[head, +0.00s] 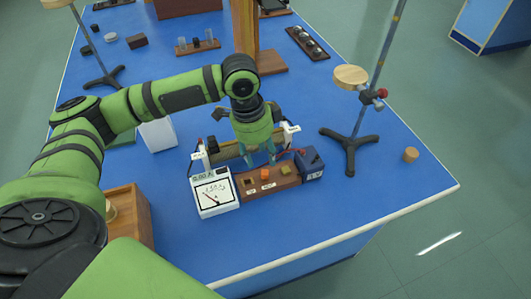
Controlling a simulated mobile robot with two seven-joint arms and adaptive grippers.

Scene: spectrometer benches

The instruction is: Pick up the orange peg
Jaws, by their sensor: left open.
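The orange peg (265,174) stands in the middle of a brown wooden block (262,191) on the blue bench, above a small white label. A dark square spot is to its left and an olive peg (286,170) to its right on the same block. My left gripper (261,158) points down just behind and above the orange peg in the picture. Its fingers are apart and nothing shows between them. I cannot tell the exact height of the fingertips over the block. My right gripper is not in view.
A white meter (214,196) adjoins the block on the left, a dark blue box (309,164) on the right. A tripod stand (350,143) and a cork-like cylinder (410,155) are further right. A wooden box (130,208) is at left. The bench's front right is clear.

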